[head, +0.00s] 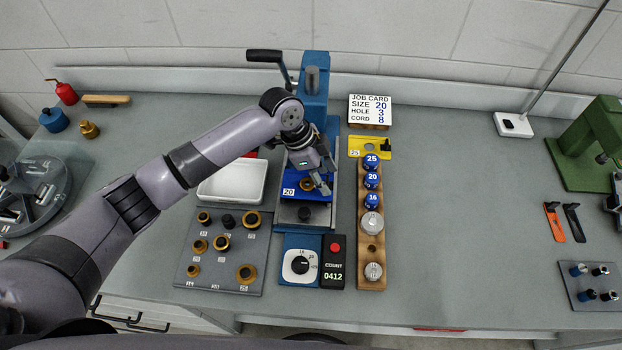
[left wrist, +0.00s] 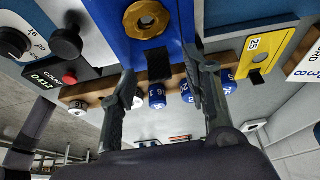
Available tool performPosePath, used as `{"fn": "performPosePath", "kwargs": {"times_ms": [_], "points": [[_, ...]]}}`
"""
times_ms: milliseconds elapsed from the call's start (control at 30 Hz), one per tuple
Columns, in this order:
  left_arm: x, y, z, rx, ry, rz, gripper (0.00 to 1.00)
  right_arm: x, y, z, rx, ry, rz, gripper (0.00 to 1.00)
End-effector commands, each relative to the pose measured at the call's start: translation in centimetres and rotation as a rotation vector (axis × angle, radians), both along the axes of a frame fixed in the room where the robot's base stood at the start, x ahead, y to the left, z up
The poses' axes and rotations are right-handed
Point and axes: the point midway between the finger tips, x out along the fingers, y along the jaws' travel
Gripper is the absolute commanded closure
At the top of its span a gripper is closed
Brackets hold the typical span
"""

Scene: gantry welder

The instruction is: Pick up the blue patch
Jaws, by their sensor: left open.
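The blue patch looks like a flat blue plate (head: 318,196) marked 20, lying in the blue press. A brass ring sits on it and shows large in the left wrist view, where the plate (left wrist: 178,35) has a black tab (left wrist: 159,65) at its edge. My left gripper (head: 325,177) is over the right side of the plate, partly hiding it. In the left wrist view my left gripper (left wrist: 166,80) is open, its two fingers on either side of the black tab. I cannot tell whether they touch it. My right gripper is not in view.
A wooden rail (head: 371,247) with blue and silver knobs stands just right of the press. A yellow plate (head: 371,147) marked 25 lies behind it. A white tray (head: 232,182) and a grey board (head: 218,275) of brass rings are left. Bench space is clear farther right.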

Motion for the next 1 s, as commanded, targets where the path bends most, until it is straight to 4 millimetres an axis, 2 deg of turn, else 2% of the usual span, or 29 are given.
{"fn": "performPosePath", "kwargs": {"times_ms": [267,900,1000], "points": [[-0.01,-0.14,-0.37,-0.001,-0.001,0.0,0.56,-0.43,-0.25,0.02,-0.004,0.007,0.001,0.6],[0.01,-0.11,-0.31,0.0,-0.001,0.0,0.99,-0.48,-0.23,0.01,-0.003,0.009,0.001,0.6],[0.02,-0.1,-0.3,-0.001,-0.001,0.0,1.0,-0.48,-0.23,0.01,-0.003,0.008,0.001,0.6]]}}
